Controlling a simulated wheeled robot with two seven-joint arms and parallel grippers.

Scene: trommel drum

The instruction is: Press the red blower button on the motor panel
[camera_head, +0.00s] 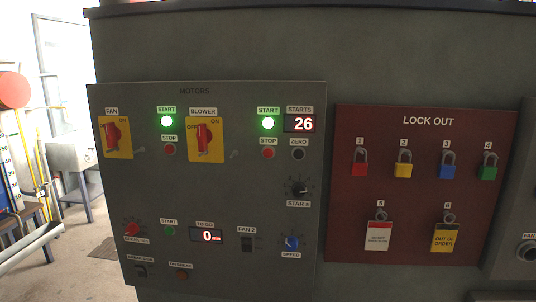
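The grey motor panel (215,180) labelled MOTORS fills the middle of the head view. The blower's red button (268,153), labelled STOP, is small and round and sits below a lit green START button (268,123). To its left is the blower's red rotary switch (203,139) on a yellow plate. The fan has its own red STOP button (170,150) under a lit green START button (167,121). Neither gripper shows in this view.
A display (301,123) reads 26, above a black ZERO button (298,154). Knobs and a second display (207,236) sit lower down. Right of the panel is a dark red LOCK OUT board (420,245) with several padlocks. A grey tube (32,246) crosses the lower left.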

